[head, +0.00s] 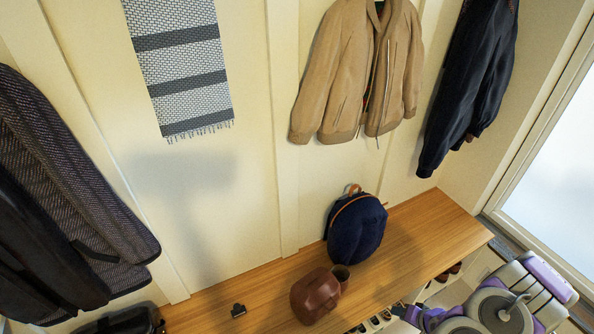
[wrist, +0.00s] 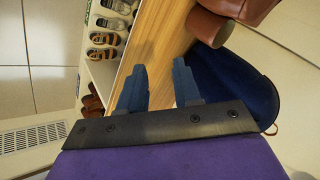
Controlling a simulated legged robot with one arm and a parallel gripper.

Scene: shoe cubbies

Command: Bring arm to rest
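My gripper (wrist: 159,88) shows in the wrist view with its two dark blue fingers apart. Nothing is between them. Behind the fingers lies the wooden bench top (wrist: 157,40). My arm is at the lower right of the head view, at the right end of the bench (head: 432,232). The fingers cannot be made out in the head view.
A navy backpack (head: 357,230), a brown bag (head: 314,296), a brown cup-like object (wrist: 208,27) and a small black object (head: 238,311) are on the bench. Shoes (wrist: 103,39) sit in cubbies below. Jackets (head: 360,70) hang above. A bright glass panel (head: 555,190) is right.

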